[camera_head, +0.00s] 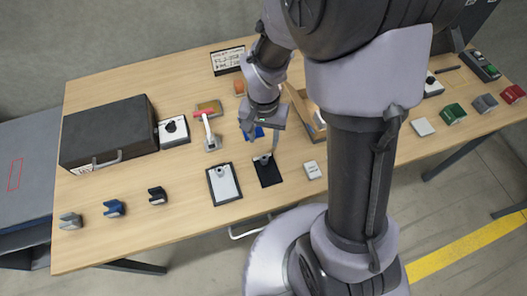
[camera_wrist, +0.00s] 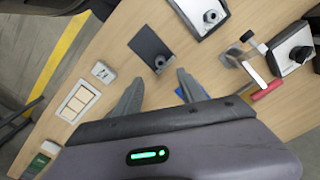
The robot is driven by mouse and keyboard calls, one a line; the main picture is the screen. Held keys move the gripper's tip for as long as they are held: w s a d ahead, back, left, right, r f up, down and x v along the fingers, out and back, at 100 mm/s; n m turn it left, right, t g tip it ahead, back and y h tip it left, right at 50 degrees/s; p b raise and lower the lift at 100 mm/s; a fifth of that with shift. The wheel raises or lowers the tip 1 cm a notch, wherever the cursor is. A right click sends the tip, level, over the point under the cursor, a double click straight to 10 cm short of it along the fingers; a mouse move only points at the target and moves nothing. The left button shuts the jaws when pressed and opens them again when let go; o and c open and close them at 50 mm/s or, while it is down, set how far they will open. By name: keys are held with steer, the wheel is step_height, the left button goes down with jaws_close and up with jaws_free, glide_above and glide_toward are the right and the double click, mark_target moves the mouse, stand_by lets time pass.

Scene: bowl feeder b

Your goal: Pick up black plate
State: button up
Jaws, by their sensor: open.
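The black plate (camera_head: 269,174) lies flat near the front edge of the wooden table, with a small grey knob on it. It also shows in the wrist view (camera_wrist: 148,43), just beyond the fingertips, with its knob at the near end. My gripper (camera_wrist: 160,78) is open, with nothing seen between its fingers. In the head view my gripper (camera_head: 264,148) is above the table at the plate's far end. Whether the fingertips touch the plate cannot be told. The plate is mostly unhidden in both views.
A white-faced dark board (camera_head: 223,184) lies left of the plate, and a small white block (camera_head: 312,170) to its right. A red-handled clamp (camera_head: 207,130) stands behind left. A blue item (camera_head: 256,132) is close to my gripper. A wooden tray (camera_head: 303,110) is partly hidden by my arm.

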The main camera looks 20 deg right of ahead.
mark_target(264, 160)
step_height(264, 160, down, 13)
steer(key=b, duration=0.5)
steer(key=shift+f, duration=0.2)
steer(key=shift+r, duration=0.15)
steer(key=shift+c, duration=0.9)
jaws_close()
